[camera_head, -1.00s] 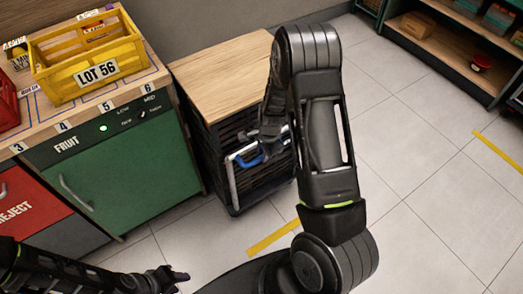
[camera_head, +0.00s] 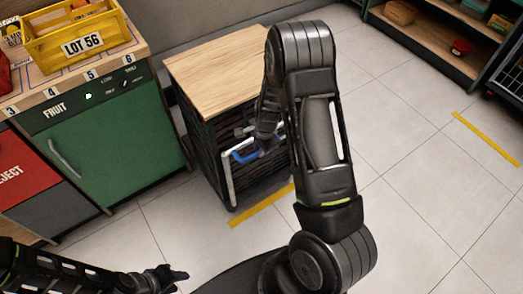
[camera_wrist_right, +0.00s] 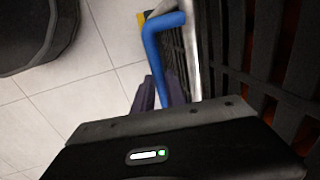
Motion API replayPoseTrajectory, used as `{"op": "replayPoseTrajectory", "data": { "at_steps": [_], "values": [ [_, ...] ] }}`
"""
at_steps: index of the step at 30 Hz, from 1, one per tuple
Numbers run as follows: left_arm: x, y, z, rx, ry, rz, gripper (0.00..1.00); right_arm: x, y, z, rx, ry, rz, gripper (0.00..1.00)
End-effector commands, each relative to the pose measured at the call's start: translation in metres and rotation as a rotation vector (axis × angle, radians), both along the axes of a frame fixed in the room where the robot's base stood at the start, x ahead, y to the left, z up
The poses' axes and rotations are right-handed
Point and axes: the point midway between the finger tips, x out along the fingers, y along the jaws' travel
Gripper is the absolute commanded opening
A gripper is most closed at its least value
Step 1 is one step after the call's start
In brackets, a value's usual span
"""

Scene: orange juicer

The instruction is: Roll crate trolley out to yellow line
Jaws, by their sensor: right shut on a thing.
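The crate trolley (camera_head: 215,75) has a pale wooden top and dark slatted sides. It stands in the middle of the head view, with a blue handle (camera_head: 245,155) on a pale metal bar at its front. My right gripper (camera_head: 268,138) is shut on this handle. In the right wrist view, the blue handle (camera_wrist_right: 158,45) runs down to the dark fingers beside the slats. The yellow line (camera_head: 262,206) lies on the floor close along the trolley's front lower edge; my right arm hides its right end. My left gripper (camera_head: 172,277) is low and away from the trolley; its jaws are unclear.
A counter with a green FRUIT cabinet (camera_head: 115,150) and a yellow LOT 56 crate (camera_head: 80,45) stands left of the trolley. Shelves (camera_head: 440,40) stand at the back right. Another yellow strip (camera_head: 485,138) marks the right floor, which is otherwise clear nearby.

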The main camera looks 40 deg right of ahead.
Motion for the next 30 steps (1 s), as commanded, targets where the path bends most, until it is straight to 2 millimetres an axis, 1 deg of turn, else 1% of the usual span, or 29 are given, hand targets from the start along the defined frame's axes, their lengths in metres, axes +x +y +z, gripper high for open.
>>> {"op": "replayPoseTrajectory", "data": {
  "at_steps": [2, 3, 10, 17, 20, 23, 30],
  "values": [
    [0.000, 0.000, 0.000, 0.000, 0.000, 0.000, 0.36, -0.002, -0.001, 0.000, 0.000, 0.004, 0.000, 0.00],
    [0.000, 0.000, 0.000, 0.000, 0.000, 0.000, 0.36, -0.003, -0.001, 0.000, 0.000, 0.006, 0.000, 0.20],
    [0.000, 0.000, 0.001, 0.000, 0.000, 0.000, 0.36, -0.004, 0.000, -0.001, 0.002, 0.009, 0.000, 0.38],
    [0.000, 0.000, 0.001, 0.000, 0.001, 0.000, 0.36, -0.004, 0.000, 0.000, 0.003, 0.010, 0.001, 0.38],
    [0.000, 0.000, 0.001, 0.000, 0.001, 0.000, 0.36, -0.005, 0.000, 0.003, 0.003, 0.010, 0.002, 0.38],
    [0.000, 0.000, 0.003, 0.000, 0.001, 0.000, 0.36, -0.006, 0.000, 0.013, 0.002, 0.008, 0.001, 0.38],
    [0.000, 0.000, 0.010, 0.000, 0.001, 0.001, 0.36, -0.012, 0.001, 0.052, 0.003, 0.006, 0.002, 0.38]
  ]
}}
